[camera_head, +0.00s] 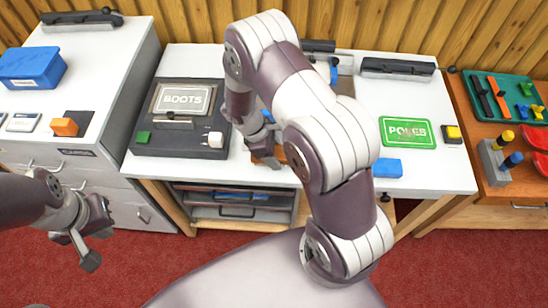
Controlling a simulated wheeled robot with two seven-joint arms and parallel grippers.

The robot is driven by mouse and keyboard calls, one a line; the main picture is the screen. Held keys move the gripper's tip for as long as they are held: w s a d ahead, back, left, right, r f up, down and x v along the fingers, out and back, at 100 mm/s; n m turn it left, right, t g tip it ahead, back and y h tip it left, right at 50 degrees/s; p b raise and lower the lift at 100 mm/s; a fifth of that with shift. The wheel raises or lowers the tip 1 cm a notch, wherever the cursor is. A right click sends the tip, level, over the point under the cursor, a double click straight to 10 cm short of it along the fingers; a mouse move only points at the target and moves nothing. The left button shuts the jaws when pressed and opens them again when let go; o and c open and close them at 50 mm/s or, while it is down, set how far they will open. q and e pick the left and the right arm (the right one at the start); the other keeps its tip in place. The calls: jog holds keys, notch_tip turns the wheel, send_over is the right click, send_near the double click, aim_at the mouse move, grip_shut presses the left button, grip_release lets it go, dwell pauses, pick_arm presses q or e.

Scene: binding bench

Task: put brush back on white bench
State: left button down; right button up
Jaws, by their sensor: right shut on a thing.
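The white bench (441,180) stands in the middle, its top partly covered by my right arm. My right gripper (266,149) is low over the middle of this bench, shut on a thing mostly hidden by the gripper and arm. An orange-brown piece (268,159) shows at its fingers and looks like part of the brush; I cannot tell whether it touches the bench top. My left gripper (93,236) is open and empty, in front of the grey drawer cabinet at the left, over the red floor.
A dark machine marked BOOTS (180,140) fills the bench's left part. A green POLES card (408,132), a blue block (388,168) and a yellow-black block (452,133) lie at the right. An orange bench (510,191) with tools stands further right.

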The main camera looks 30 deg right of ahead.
jog(key=shift+w+f, duration=0.2)
jog(key=shift+f, duration=0.2)
notch_tip(320, 180, down, 3)
jog(key=shift+r, duration=0.1)
jog(key=shift+f, duration=0.35)
jog(key=shift+f, duration=0.1)
jog(key=shift+f, duration=0.1)
jog(key=o, duration=1.1)
